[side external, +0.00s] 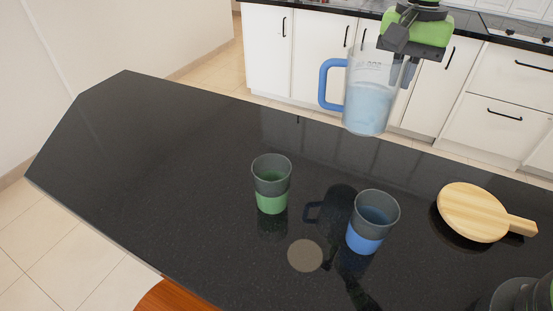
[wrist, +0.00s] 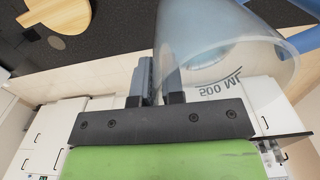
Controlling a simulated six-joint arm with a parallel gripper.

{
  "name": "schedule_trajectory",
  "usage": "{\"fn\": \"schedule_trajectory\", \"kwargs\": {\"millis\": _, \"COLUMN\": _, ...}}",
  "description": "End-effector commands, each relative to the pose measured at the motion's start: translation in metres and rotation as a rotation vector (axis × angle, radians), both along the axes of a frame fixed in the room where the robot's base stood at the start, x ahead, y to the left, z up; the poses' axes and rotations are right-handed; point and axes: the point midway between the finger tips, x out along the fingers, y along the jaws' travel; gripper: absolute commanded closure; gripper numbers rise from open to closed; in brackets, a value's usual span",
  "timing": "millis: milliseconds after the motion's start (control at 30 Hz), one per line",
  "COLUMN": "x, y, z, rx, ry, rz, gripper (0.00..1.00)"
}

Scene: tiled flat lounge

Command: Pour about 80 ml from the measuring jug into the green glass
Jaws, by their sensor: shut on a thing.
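The measuring jug (side external: 368,98) is clear with a blue handle on its left and pale liquid in its lower part. My gripper (side external: 408,68) is shut on the jug's right wall and holds it upright, high above the counter. In the wrist view the jug (wrist: 225,50) sits at my gripper (wrist: 158,85), with a 500 ML mark showing. The green glass (side external: 271,184), clear grey above with a green lower band, stands upright on the counter, left of and below the jug. No liquid level in it can be made out clearly.
A blue-banded glass (side external: 371,222) stands to the right of the green glass. A round brown coaster (side external: 305,255) lies between them, nearer the front. A wooden board (side external: 474,212) lies at the right. The black counter (side external: 150,150) is clear on the left.

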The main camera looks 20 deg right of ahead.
Motion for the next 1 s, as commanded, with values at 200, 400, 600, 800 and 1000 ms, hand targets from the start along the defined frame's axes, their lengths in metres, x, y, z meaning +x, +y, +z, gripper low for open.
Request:
{"fn": "schedule_trajectory", "kwargs": {"millis": 200, "x": -0.034, "y": -0.02, "z": 0.011, "rx": 0.0, "ry": -0.001, "rz": 0.361, "gripper": 1.0}}
{"fn": "schedule_trajectory", "kwargs": {"millis": 400, "x": -0.055, "y": -0.029, "z": 0.013, "rx": 0.001, "ry": -0.001, "rz": 0.567, "gripper": 1.0}}
{"fn": "schedule_trajectory", "kwargs": {"millis": 600, "x": -0.069, "y": -0.034, "z": 0.015, "rx": 0.001, "ry": -0.002, "rz": 0.704, "gripper": 1.0}}
{"fn": "schedule_trajectory", "kwargs": {"millis": 800, "x": -0.079, "y": -0.037, "z": 0.015, "rx": 0.002, "ry": -0.002, "rz": 0.789, "gripper": 1.0}}
{"fn": "schedule_trajectory", "kwargs": {"millis": 1000, "x": -0.074, "y": -0.03, "z": 0.015, "rx": 0.002, "ry": -0.002, "rz": 0.821, "gripper": 1.0}}
